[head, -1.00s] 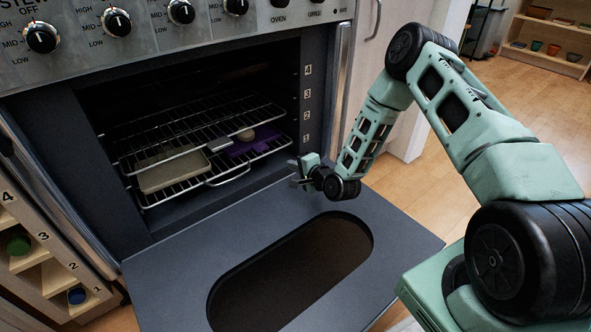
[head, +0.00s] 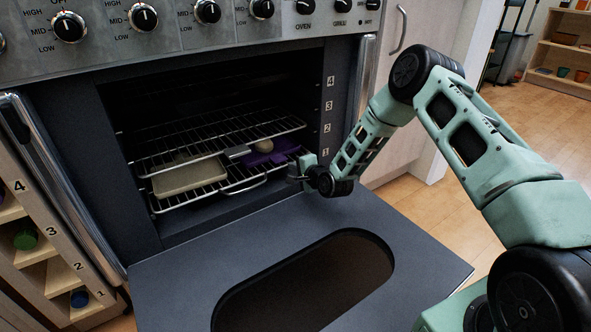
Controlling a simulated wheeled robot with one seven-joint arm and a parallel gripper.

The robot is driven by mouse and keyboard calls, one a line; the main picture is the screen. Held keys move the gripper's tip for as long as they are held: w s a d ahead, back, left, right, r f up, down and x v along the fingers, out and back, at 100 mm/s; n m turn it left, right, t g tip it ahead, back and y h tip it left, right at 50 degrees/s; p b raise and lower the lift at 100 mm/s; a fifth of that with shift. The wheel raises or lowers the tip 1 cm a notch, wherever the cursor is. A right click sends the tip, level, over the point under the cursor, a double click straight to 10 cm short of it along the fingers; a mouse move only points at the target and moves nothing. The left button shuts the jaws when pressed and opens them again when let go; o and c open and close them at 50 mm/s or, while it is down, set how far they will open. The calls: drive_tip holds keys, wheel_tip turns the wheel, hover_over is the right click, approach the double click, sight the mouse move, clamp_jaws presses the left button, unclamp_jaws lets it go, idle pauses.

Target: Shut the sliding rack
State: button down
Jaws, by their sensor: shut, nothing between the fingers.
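Two wire racks sit inside the open oven. The upper rack (head: 222,143) looks bare. The lower rack (head: 215,198) has a loop handle at its front and carries a beige tray (head: 190,178) on the left and a purple item (head: 268,155) on the right. A small pale round object (head: 263,145) shows near the purple item. My gripper (head: 293,172) is shut and empty, at the right front end of the lower rack. I cannot tell whether its fingers touch the rack.
The oven door (head: 300,240) is folded down in front, with a dark oval window, below my gripper. The right oven wall (head: 327,115) carries shelf numbers. A knob panel (head: 200,25) runs above.

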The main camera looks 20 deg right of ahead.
sight(286, 162)
drive_tip(key=w, duration=0.2)
drive_tip(key=w+a, duration=0.1)
drive_tip(key=w, duration=0.2)
drive_tip(key=shift+r, duration=0.1)
drive_tip(key=shift+w, duration=0.1)
